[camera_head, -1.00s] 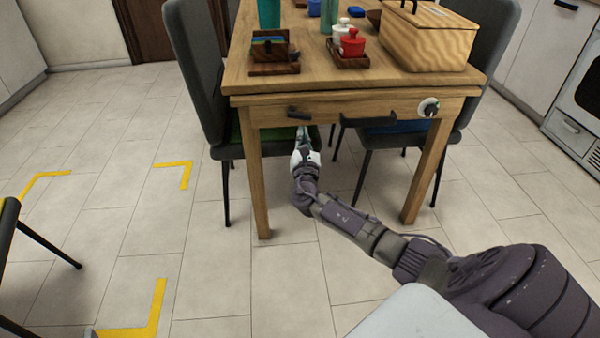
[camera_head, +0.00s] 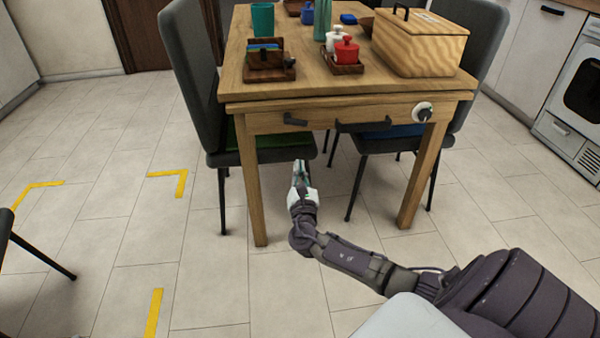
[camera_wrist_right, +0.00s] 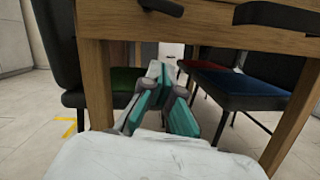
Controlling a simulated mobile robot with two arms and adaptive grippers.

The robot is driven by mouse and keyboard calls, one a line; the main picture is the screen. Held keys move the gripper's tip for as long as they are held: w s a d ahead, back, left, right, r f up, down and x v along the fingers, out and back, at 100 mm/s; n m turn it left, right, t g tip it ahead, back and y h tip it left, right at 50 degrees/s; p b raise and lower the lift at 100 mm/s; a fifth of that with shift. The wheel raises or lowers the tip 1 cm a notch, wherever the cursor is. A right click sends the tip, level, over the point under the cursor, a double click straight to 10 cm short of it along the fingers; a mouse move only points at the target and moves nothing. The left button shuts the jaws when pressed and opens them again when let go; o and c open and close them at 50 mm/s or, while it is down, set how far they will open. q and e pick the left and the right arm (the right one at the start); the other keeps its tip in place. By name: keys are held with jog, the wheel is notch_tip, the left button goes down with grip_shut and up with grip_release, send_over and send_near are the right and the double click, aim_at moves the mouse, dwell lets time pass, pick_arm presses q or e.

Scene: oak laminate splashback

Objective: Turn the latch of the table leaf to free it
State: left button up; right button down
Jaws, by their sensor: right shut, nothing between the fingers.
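The wooden table (camera_head: 340,92) has a dark latch lever (camera_head: 294,119) on the left part of its front apron. The lever lies nearly level, its right end slightly lower. It also shows at the top of the right wrist view (camera_wrist_right: 162,7). My right gripper (camera_head: 300,164) is shut and empty. It is below the lever and in front of the apron, apart from both. In the right wrist view its teal fingers (camera_wrist_right: 160,70) point under the table. My left gripper is out of view.
A dark bar handle (camera_head: 362,127) sits mid-apron, with a round white dial with a dark knob (camera_head: 422,111) to its right. Chairs flank the table (camera_head: 190,75). A wooden box (camera_head: 420,45) and a red pot (camera_head: 346,50) stand on top.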

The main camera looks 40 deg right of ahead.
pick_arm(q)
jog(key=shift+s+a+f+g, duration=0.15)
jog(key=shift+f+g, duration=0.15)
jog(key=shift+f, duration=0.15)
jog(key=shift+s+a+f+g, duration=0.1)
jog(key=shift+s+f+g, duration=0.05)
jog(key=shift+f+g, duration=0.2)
pick_arm(e)
jog(key=shift+v, duration=1.05)
